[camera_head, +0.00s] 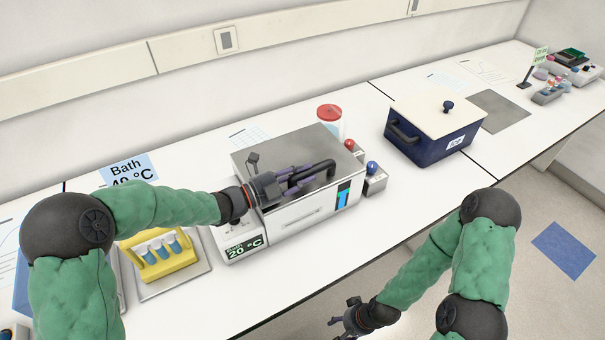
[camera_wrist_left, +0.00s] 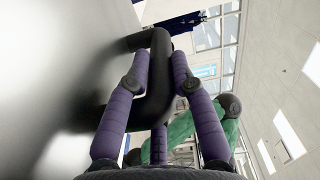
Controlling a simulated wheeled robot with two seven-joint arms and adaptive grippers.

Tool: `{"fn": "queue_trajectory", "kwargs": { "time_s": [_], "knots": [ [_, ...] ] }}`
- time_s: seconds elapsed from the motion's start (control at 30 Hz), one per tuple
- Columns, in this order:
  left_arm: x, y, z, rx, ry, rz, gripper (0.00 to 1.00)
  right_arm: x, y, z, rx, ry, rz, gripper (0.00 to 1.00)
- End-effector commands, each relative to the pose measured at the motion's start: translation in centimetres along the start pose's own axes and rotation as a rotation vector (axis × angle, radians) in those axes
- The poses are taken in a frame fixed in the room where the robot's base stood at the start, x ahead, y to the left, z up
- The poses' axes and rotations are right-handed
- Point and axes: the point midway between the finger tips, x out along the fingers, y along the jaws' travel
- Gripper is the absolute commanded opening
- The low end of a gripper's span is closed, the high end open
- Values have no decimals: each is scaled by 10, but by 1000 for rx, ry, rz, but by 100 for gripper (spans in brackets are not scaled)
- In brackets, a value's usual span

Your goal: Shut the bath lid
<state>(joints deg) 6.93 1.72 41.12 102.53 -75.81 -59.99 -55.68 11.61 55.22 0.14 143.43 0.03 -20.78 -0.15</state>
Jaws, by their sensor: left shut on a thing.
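A black bar handle (camera_head: 322,168) is on the lid. My left gripper (camera_head: 296,178) is shut on this handle; in the left wrist view the purple fingers (camera_wrist_left: 160,75) sit on both sides of the black handle (camera_wrist_left: 155,105). My right gripper (camera_head: 345,320) hangs low in front of the bench, apart from everything.
A small block with a blue knob (camera_head: 373,178) and a red-capped jar (camera_head: 329,117) are close to the silver bath. A yellow tube rack (camera_head: 160,262) is to its left.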

Motion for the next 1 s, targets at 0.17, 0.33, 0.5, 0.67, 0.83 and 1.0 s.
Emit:
{"fn": "queue_trajectory", "kwargs": {
  "time_s": [0.17,0.33,0.5,0.67,0.83,1.0],
  "knots": [
    [-2,5,2,-5,-9,10,0,0,0,0,0,0,0,61],
    [-2,6,2,-6,-9,11,0,0,0,0,0,0,0,61],
    [-2,6,2,-6,-7,10,48,0,0,0,0,0,0,61],
    [-1,6,1,-5,-4,9,48,0,0,0,0,0,0,61],
    [-5,5,1,-4,-4,8,48,0,0,0,0,0,0,61],
    [-27,4,2,-4,-7,7,48,0,0,0,0,0,0,61]
  ]
}}
